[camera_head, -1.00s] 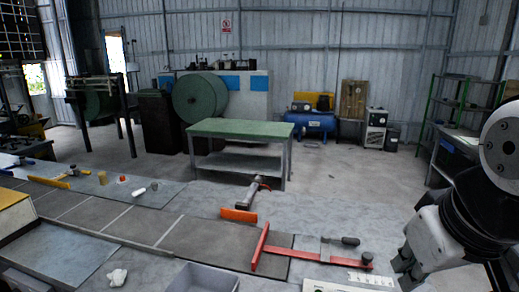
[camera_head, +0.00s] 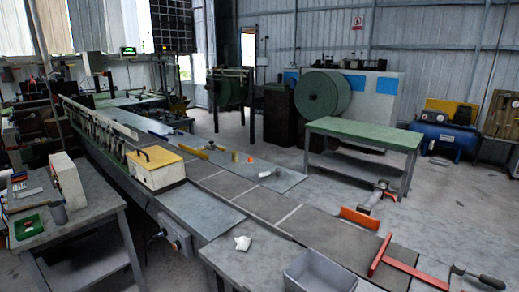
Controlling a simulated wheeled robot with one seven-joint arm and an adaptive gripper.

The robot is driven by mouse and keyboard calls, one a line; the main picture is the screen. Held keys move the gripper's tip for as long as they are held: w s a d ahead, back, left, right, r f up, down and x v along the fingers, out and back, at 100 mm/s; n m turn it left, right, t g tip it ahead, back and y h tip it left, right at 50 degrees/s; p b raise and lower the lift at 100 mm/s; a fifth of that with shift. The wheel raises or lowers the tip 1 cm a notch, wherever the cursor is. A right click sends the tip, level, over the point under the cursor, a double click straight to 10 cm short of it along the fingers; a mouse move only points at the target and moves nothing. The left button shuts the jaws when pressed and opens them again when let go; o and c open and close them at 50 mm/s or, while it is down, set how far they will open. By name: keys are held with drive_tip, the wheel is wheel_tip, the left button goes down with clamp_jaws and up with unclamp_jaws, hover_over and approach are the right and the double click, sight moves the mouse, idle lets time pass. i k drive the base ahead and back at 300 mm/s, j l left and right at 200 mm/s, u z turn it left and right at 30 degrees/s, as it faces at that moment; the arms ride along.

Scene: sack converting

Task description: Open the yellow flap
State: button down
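The yellow flap (camera_head: 152,160) is the top of a cream-white box (camera_head: 160,180) on the long bench line, left of the middle. It lies down over the box and looks closed. A dark handle (camera_head: 143,155) shows on its left part. My gripper is not in view, so I cannot see where it is relative to the flap.
A side table (camera_head: 95,225) stands at left, with a gap before the bench line. A green-topped table (camera_head: 362,132) stands behind.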

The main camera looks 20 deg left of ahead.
sight(151, 158)
drive_tip(key=l+u, duration=0.15)
drive_tip(key=u, duration=1.3)
drive_tip(key=i+j, duration=0.15)
drive_tip(key=i+j+z, duration=0.1)
drive_tip(key=i+j, duration=0.5)
drive_tip(key=i+j+z, duration=0.15)
drive_tip(key=i+j, duration=0.5)
drive_tip(key=i, duration=0.15)
drive_tip(key=i+j+z, duration=0.1)
drive_tip(key=i+j, duration=0.55)
drive_tip(key=i+j+z, duration=0.1)
drive_tip(key=i+j, duration=0.5)
drive_tip(key=j, duration=0.25)
